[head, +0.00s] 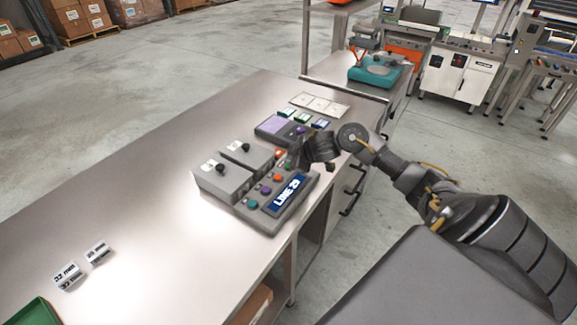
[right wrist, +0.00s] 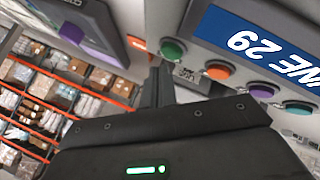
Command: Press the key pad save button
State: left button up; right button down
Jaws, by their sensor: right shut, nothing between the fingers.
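A small label near the green button is too unclear to read. My right gripper (head: 293,163) is shut and empty at the pad's far end. In the wrist view its fingertips (right wrist: 160,70) are close beside the green button; contact cannot be told. My left gripper is out of view.
Two grey boxes with black knobs (head: 222,182) stand left of the pad. Two white labelled blocks (head: 67,276) and a green tray (head: 35,312) are at the near left. The bench's left middle is clear.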

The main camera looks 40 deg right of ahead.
jog(key=shift+f, duration=0.15)
jog(key=shift+f, duration=0.25)
jog(key=shift+f+b, duration=0.35)
jog(key=shift+f, duration=0.1)
dwell(0.8)
jog(key=shift+r, duration=0.1)
jog(key=shift+r+p, duration=0.75)
jog(key=shift+p, duration=0.3)
notch_tip(320, 180, up, 5)
jog(key=p, duration=0.5)
jog(key=shift+p, duration=0.4)
